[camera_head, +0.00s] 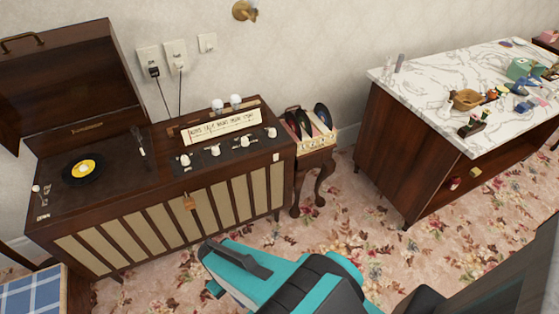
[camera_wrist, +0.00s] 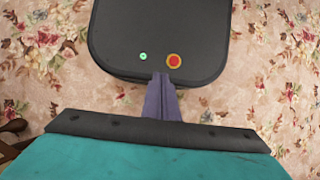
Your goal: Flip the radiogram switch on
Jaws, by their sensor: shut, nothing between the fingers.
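The wooden radiogram (camera_head: 215,192) stands against the wall at the left in the head view, its lid (camera_head: 70,85) raised. A record (camera_head: 82,169) with a yellow label lies on its deck. Several pale knobs (camera_head: 215,151) sit on the control panel below a lit dial. A small white lever (camera_head: 36,189) and tiny pale controls are at the deck's left end; I cannot tell which part is the switch or its position. My gripper (camera_wrist: 160,78) is shut and empty, pointing at my own base over the floor in the wrist view, apart from the radiogram.
A record rack (camera_head: 310,130) stands on a small table right of the radiogram. A marble-topped counter (camera_head: 440,75) with small items is at the right. Plugs (camera_head: 154,71) and cords are on the wall. A blue checked cloth (camera_head: 30,295) is at lower left. Flowered carpet (camera_head: 345,215) lies between.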

